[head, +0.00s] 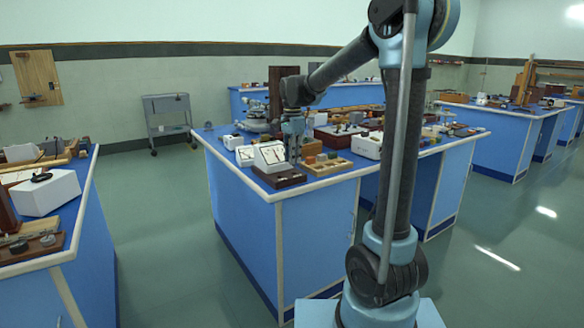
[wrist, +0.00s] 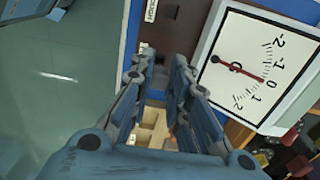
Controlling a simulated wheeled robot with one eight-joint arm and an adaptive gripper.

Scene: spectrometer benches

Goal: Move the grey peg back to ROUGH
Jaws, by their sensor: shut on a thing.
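My gripper (head: 294,157) points down over the near corner of the middle blue bench, beside the dial meter. In the wrist view its two fingers (wrist: 160,68) are closed in on a small thing, which I take to be the grey peg; the fingers hide most of it and its outline is unclear. A dark brown board (head: 280,177) lies at the bench's front corner, below the meter. In the wrist view the board (wrist: 182,22) carries a small white label (wrist: 151,10), only partly legible.
A white dial meter (head: 270,155) stands close to my gripper and fills the wrist view's upper right (wrist: 262,65). A wooden tray (head: 340,171) with small blocks lies to the right. A second white meter (head: 245,156) stands left. The floor (head: 160,230) between benches is clear.

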